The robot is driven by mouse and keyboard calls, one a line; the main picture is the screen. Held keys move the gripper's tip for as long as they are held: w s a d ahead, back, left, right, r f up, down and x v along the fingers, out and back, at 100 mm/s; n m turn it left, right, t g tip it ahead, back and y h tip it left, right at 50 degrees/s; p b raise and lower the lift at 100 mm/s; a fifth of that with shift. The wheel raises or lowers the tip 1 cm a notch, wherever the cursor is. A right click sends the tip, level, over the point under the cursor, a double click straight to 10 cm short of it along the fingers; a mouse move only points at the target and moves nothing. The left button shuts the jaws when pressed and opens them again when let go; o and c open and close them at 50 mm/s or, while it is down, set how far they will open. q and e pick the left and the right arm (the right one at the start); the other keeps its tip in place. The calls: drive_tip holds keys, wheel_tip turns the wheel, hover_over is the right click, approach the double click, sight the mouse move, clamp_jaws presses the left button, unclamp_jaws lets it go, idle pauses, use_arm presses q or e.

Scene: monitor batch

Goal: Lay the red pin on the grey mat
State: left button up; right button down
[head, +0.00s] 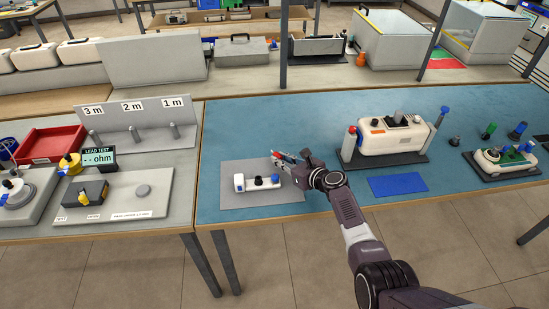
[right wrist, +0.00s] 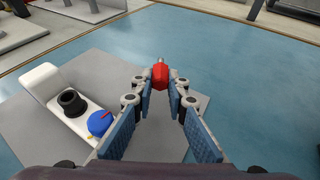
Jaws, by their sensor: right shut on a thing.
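My right gripper (head: 281,158) is over the right part of the grey mat (head: 243,166), with its jaws shut on the red pin. In the right wrist view the red pin (right wrist: 160,77) sits between the fingertips (right wrist: 161,84), its thin metal tip pointing away from the gripper. The grey mat (right wrist: 108,66) lies below it; the pin appears held above the mat, though the exact gap is hard to judge. A white device (head: 257,184) with a black knob and a blue knob lies on the mat, left of the gripper. My left gripper is out of view.
Right of my gripper stands a larger white device (head: 388,141) on a dark base, beside a red-capped post (head: 351,138). A blue mat (head: 397,186) lies in front of it. A side table at left holds a red tray (head: 50,145) and a lead tester (head: 98,157).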

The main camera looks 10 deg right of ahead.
drive_tip(key=shift+f+b, duration=0.55)
drive_tip(key=shift+f, duration=0.15)
drive_tip(key=shift+f, duration=0.15)
drive_tip(key=c, duration=1.8)
unclamp_jaws()
drive_tip(key=shift+s, duration=0.1)
drive_tip(key=shift+v, duration=5.9)
drive_tip(key=shift+d, duration=0.1)
